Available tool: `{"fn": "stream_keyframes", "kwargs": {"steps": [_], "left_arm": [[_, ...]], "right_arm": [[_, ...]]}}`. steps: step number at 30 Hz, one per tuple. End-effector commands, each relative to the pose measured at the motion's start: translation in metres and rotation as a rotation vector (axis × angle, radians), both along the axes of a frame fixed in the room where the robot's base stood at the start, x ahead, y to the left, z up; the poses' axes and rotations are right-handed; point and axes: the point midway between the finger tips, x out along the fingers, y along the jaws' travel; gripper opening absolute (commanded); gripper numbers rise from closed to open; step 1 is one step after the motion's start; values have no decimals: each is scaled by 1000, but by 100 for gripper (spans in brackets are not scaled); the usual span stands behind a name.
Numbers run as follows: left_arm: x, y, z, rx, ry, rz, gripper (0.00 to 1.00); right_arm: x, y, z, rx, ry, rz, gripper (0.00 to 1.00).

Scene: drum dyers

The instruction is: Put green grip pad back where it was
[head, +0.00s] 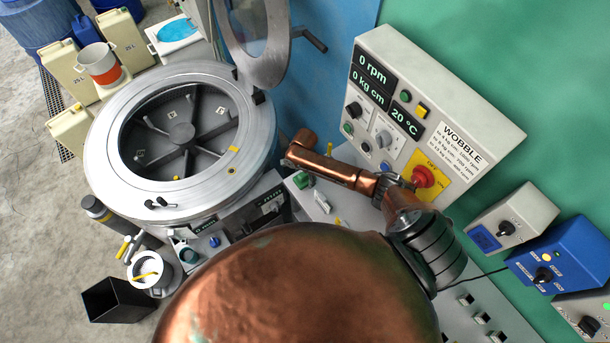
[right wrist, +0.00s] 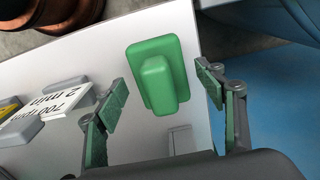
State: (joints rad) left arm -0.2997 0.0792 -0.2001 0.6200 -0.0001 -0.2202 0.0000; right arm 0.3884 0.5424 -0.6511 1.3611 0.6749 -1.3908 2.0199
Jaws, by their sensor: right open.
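The green grip pad (right wrist: 157,78) is a rounded green block with a raised middle. It lies on the pale console top near its edge, and it also shows in the head view (head: 303,180) just left of my copper right arm. My right gripper (right wrist: 162,90) is open, with green-faced fingers on either side of the pad in the right wrist view. No finger visibly touches the pad. In the head view my right fingers cannot be made out clearly. My left gripper is not in view.
A white sign (right wrist: 58,102) lies beside the pad on the console. The open dyeing drum (head: 180,135) stands left, with its raised lid (head: 262,40) behind. The control panel (head: 470,125) with its red knob (head: 424,176) stands close to my right arm.

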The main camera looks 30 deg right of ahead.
Motion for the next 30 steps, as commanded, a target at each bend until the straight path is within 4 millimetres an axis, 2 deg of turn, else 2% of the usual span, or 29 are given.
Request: {"fn": "stream_keyframes", "kwargs": {"steps": [8,11,18,23,25,30], "left_arm": [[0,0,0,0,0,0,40],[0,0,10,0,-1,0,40],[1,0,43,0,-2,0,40],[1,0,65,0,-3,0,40],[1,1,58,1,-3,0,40],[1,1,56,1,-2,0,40]], "right_arm": [[1,0,5,0,-2,2,64],[0,1,13,1,-1,1,64],[0,0,43,0,0,-1,64],[0,1,73,2,-1,1,64],[1,1,83,2,-3,1,64],[0,1,108,2,-1,1,64]]}}
